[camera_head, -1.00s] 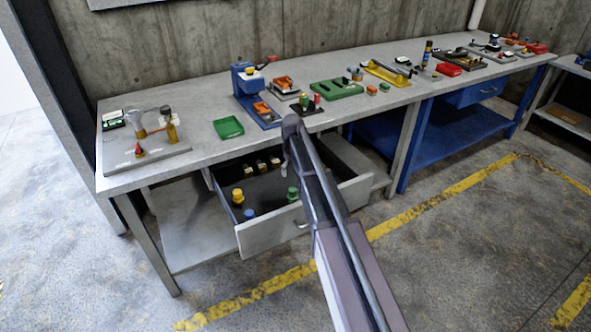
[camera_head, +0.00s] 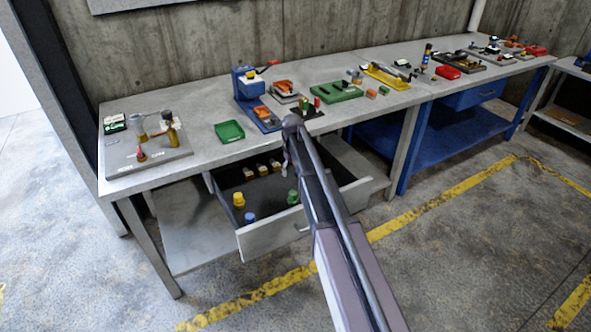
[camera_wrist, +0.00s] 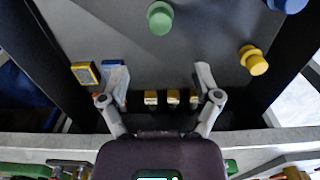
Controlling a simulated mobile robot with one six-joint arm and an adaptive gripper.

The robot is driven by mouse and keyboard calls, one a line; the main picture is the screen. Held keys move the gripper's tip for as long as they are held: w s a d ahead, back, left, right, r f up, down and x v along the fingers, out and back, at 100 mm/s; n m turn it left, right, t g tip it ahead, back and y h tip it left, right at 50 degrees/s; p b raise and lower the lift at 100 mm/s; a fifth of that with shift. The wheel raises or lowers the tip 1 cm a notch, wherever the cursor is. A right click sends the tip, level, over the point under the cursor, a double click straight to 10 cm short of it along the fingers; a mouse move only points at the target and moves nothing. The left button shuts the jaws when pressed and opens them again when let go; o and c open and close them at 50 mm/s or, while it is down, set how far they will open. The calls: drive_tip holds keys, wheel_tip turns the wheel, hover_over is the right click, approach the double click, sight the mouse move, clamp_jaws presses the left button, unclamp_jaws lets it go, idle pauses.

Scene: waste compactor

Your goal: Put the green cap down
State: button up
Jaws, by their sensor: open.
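The green cap (camera_head: 292,197) sits on the floor of the open drawer (camera_head: 262,238), near its front. In the wrist view the green cap (camera_wrist: 160,17) shows at the top, beyond my fingertips and not touching them. My gripper (camera_wrist: 160,75) is open and empty, with its two fingers spread wide over the back part of the drawer. In the head view my gripper (camera_head: 287,168) is small and partly hidden by my arm.
A yellow cap (camera_head: 239,200) and a blue cap (camera_head: 250,216) stand in the drawer left of the green one. Several small yellow-topped pieces (camera_wrist: 172,97) line its back. The worktop (camera_head: 200,160) above carries a green tray (camera_head: 230,131) and a blue device (camera_head: 245,85).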

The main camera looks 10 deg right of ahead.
drive_tip(key=s+m, duration=0.3)
drive_tip(key=s, duration=2.6)
drive_tip(key=shift+s+d+m, duration=0.2)
drive_tip(key=shift+d+m, duration=0.1)
drive_tip(key=shift+d, duration=0.15)
